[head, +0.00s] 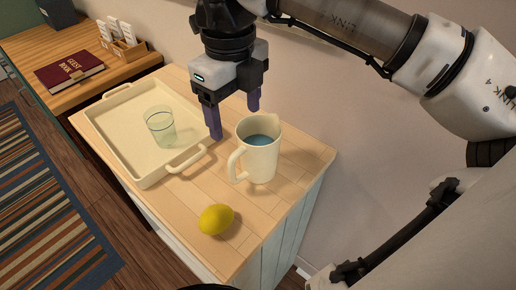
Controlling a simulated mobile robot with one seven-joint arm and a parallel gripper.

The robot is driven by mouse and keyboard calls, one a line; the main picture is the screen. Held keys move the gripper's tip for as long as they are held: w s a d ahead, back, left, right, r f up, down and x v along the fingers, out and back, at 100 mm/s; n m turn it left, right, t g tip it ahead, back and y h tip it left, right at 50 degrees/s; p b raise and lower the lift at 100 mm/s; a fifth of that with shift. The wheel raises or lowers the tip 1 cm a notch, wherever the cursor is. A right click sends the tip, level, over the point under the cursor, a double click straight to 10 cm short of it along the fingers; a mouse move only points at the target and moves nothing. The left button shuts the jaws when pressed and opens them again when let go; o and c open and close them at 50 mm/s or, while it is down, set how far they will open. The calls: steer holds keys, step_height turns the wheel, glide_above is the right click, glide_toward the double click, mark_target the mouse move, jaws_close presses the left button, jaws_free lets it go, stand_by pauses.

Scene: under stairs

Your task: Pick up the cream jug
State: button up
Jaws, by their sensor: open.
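The cream jug (261,160) stands upright on the wooden cabinet top, with its handle toward the left front and something blue inside. My gripper (234,122) is open and points down, just behind and to the left of the jug. Its two fingers are apart, with nothing seen between them. One finger ends between the tray and the jug; the other is behind the jug's rim. I cannot tell whether a finger touches the jug.
A cream tray (110,143) holding a clear glass (160,127) lies left of the jug. A yellow lemon (216,219) lies in front. The wall is close behind. A red guest book (70,72) lies on a farther table. Bare wood shows at the cabinet's right.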

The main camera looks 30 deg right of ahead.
mark_target(236, 151)
step_height(236, 151, down, 7)
steer(key=shift+a+r+p, duration=0.1)
steer(key=shift+r+p, duration=0.1)
steer(key=shift+p, duration=0.15)
steer(key=shift+s+a+f+p, duration=0.15)
steer(key=shift+f+p, duration=0.3)
steer(key=shift+f, duration=0.9)
steer(key=shift+s+a+f+p, duration=0.15)
steer(key=shift+f+p, duration=0.3)
steer(key=shift+f, duration=0.9)
steer(key=shift+r, duration=0.1)
jaws_close()
